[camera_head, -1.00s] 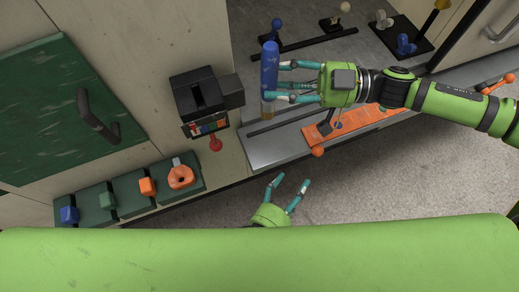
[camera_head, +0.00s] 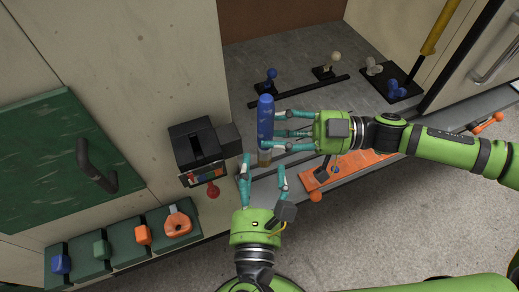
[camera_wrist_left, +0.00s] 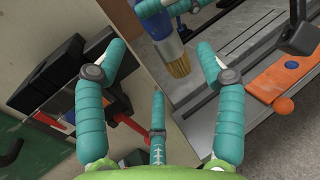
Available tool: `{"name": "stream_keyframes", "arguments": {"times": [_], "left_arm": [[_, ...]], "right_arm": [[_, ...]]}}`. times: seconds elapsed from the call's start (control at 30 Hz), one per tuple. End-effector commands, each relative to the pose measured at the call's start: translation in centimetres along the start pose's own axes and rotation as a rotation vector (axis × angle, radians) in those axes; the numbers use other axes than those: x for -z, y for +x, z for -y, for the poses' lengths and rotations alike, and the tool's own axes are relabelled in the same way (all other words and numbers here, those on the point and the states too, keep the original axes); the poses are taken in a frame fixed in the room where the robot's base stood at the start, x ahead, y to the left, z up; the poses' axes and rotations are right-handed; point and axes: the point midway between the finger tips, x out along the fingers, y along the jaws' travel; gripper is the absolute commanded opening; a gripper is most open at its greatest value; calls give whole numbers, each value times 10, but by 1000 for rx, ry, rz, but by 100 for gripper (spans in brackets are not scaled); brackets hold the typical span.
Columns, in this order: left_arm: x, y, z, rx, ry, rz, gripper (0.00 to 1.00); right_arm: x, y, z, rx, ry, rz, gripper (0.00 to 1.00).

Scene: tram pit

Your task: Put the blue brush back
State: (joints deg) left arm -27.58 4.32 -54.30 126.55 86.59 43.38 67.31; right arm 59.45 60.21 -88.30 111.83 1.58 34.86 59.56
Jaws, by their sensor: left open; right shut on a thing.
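The blue brush (camera_head: 265,120) has a blue handle and tan bristles pointing down. My right gripper (camera_head: 272,131) is shut around its handle and holds it upright over the grey shelf (camera_head: 300,68). The bristle end also shows at the top of the left wrist view (camera_wrist_left: 177,64). My left gripper (camera_head: 264,170) is open and empty, its fingers pointing up toward the bristles from just below. It appears apart from the brush. The brush's storage place cannot be made out for certain.
A black box with a red knob (camera_head: 197,150) is on the wall left of my grippers. Black rails, blue and white knobs (camera_head: 328,66) and an orange plate (camera_head: 345,167) are on the shelf. Green blocks with coloured handles (camera_head: 125,240) line the lower left. Grey floor lies at right.

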Motion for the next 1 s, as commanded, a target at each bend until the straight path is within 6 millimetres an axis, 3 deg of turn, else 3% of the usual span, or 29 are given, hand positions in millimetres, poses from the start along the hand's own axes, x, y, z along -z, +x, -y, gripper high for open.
{"name": "stream_keyframes", "arguments": {"times": [0.1,0.33,0.77,0.93,1.0], "left_arm": [[-1,24,0,-2,0,5,70],[0,54,0,1,2,3,70],[0,64,0,1,2,1,70],[0,64,0,0,2,0,7],[0,64,0,-1,3,0,7]], "right_arm": [[0,0,0,0,0,-1,7],[0,0,0,0,0,-1,7],[0,0,0,0,0,-1,7],[0,0,0,0,0,-1,8],[0,0,0,1,0,-1,8]]}}
